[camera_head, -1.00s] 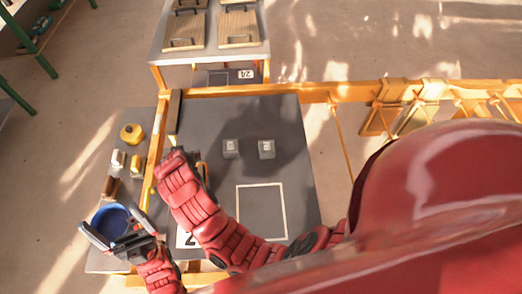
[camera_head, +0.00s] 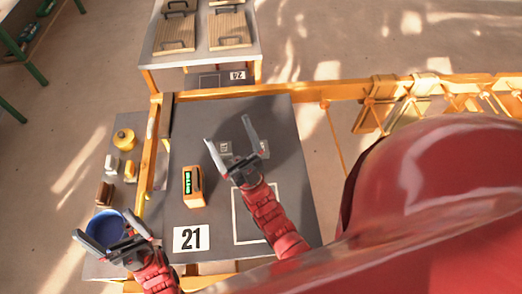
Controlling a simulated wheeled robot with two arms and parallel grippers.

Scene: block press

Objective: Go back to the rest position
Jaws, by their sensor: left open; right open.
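My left gripper (camera_head: 101,223) is at the lower left, open and empty, in front of a blue bowl (camera_head: 106,217) in the picture. My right gripper (camera_head: 227,130) is open, its fingers spread and pointing toward the far side of the grey table. In the picture it overlaps two small grey blocks (camera_head: 225,149), which lie on the table and are partly hidden. I cannot tell its height above them. An orange device with a green display (camera_head: 193,186) stands to the left of my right gripper, clear of it.
A side shelf at left holds a yellow round object (camera_head: 124,139) and small items. Behind, a table holds wooden boards with handles (camera_head: 229,30). An orange rail (camera_head: 290,89) runs behind the grey table.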

